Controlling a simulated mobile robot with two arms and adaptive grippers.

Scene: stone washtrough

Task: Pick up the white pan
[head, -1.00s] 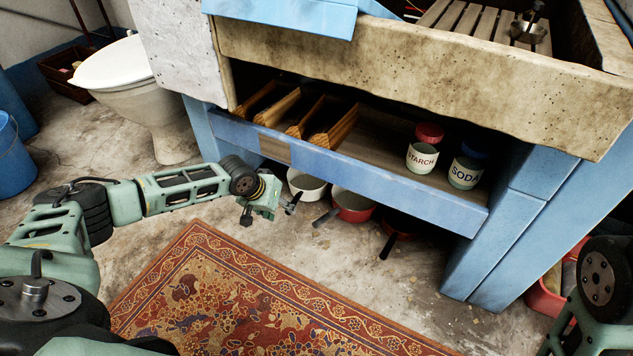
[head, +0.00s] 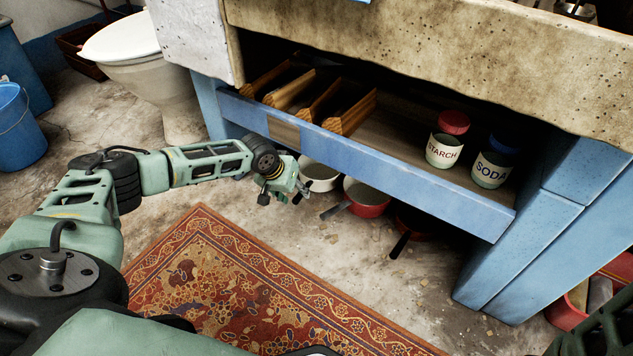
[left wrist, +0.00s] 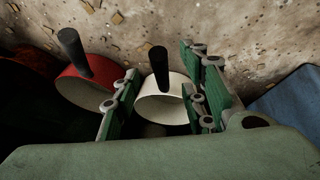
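The white pan (head: 321,174) sits on the floor under the blue washtrough frame, partly hidden behind my left gripper in the head view. In the left wrist view the white pan (left wrist: 163,106) lies between the two fingers, with its dark handle pointing up in the picture. My left gripper (head: 300,192) is just in front of the pan; in the left wrist view the gripper (left wrist: 160,82) is open, its fingers apart on either side of the pan. I cannot tell whether either finger touches it. My right gripper does not show.
A red pan (head: 368,198) with a dark handle stands close to the right of the white pan, and another dark-handled pan (head: 408,226) is beyond it. The blue shelf rail (head: 390,170) hangs above them. A patterned rug (head: 245,285) lies in front.

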